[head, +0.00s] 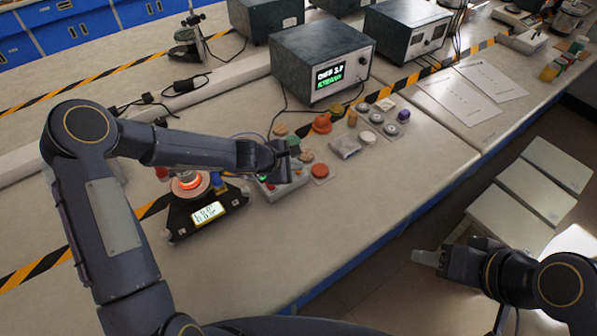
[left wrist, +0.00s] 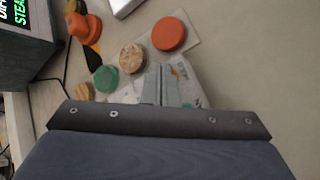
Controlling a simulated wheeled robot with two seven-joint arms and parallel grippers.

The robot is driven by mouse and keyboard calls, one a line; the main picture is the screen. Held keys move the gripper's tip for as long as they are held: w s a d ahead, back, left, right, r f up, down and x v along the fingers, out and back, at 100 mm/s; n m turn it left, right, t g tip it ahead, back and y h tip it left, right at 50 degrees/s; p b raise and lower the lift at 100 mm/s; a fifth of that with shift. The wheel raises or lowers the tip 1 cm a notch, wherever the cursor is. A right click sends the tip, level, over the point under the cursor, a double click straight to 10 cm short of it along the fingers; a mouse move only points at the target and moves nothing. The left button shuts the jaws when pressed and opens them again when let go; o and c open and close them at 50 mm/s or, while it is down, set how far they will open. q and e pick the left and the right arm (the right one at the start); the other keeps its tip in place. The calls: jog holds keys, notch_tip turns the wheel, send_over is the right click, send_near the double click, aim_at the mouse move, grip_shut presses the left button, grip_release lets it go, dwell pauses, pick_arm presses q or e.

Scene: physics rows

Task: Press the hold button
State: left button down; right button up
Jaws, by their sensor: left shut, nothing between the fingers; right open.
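A pale button box (head: 287,190) sits on the bench under my left gripper, which hides much of it. My left gripper (head: 284,172) is shut and empty, pointing down at the box. In the left wrist view the closed fingers (left wrist: 165,86) cover part of a grey panel (left wrist: 187,88) with lettering too small to read. Round caps show beside them: green (left wrist: 105,79), wood-toned (left wrist: 132,58) and red-orange (left wrist: 169,34). I cannot tell which button is the hold button, nor whether the fingertips touch one. My right gripper (head: 428,257) is open, away from the bench.
A black hotplate-like device (head: 207,212) with a glowing ring and lit display stands left of the box. A dark instrument (head: 322,62) with a green-lit screen stands behind. Several loose knobs and discs, including an orange one (head: 321,123), lie to the right.

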pick_arm(q)
jog(key=shift+f+b, duration=0.8)
jog(key=shift+f, duration=0.1)
dwell(0.9)
jog(key=shift+r+p, duration=0.55)
jog(key=shift+s+r, duration=0.1)
jog(key=shift+r, duration=0.2)
jog(key=shift+r+p, duration=0.1)
jog(key=shift+p, duration=0.3)
jog(key=shift+r, duration=0.2)
notch_tip(320, 180, up, 5)
jog(key=p, duration=0.5)
jog(key=shift+f, duration=0.2)
